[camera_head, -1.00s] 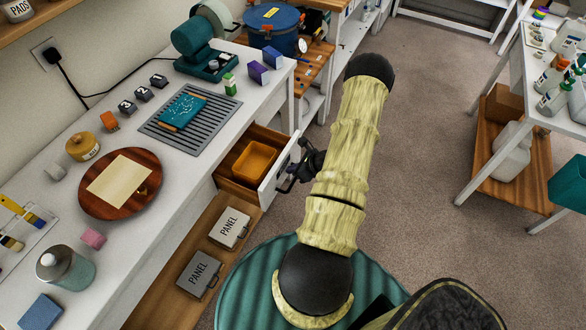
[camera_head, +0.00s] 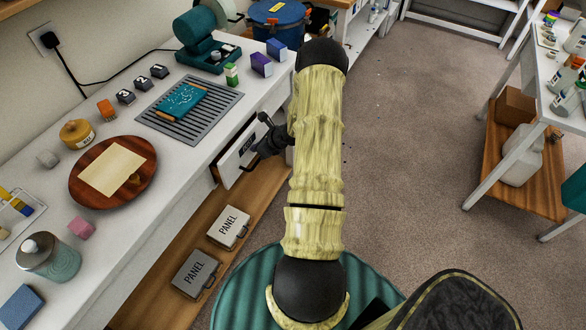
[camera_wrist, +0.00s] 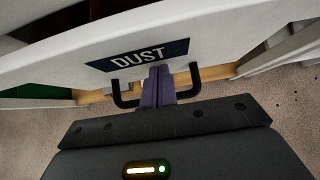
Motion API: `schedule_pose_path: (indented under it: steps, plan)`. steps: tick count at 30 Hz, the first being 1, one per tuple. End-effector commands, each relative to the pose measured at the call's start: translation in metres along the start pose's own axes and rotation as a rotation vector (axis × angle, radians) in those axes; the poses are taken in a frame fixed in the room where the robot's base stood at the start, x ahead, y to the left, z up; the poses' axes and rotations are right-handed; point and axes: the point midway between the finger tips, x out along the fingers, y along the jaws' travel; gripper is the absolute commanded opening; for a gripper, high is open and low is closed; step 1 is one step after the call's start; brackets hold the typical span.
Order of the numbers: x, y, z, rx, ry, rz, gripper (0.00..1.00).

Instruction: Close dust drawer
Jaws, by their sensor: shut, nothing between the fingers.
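The dust drawer (camera_head: 236,158) is a white-fronted drawer under the bench's front edge. My gripper (camera_head: 264,138) is at the drawer front. Its purple fingers (camera_wrist: 157,82) are together and empty, between the two ends of the handle, close against the front below the label. I cannot tell whether they touch it.
The white bench (camera_head: 150,215) holds a round wooden board (camera_head: 80,190), a grey grille (camera_head: 165,132) and small boxes. Two panel cases (camera_head: 228,227) lie on the wooden shelf below the drawer. Carpeted floor is clear to the right, before a white-legged table (camera_head: 480,180).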

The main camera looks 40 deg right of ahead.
Motion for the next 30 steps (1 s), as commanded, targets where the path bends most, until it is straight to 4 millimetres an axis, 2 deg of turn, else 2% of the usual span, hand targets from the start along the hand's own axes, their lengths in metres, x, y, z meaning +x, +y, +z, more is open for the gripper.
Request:
schedule_pose_path:
  steps: [1, 3, 9, 18, 30]
  plan:
    - [0.011, 0.001, 0.007, -0.006, -0.003, 0.001, 0.00]
    - [0.020, 0.001, 0.017, -0.006, -0.002, 0.001, 0.00]
    - [0.037, 0.002, 0.036, -0.006, -0.001, 0.003, 0.00]
    - [0.043, 0.003, 0.045, -0.005, -0.003, 0.005, 0.00]
    - [0.041, 0.004, 0.044, -0.008, -0.011, 0.007, 0.00]
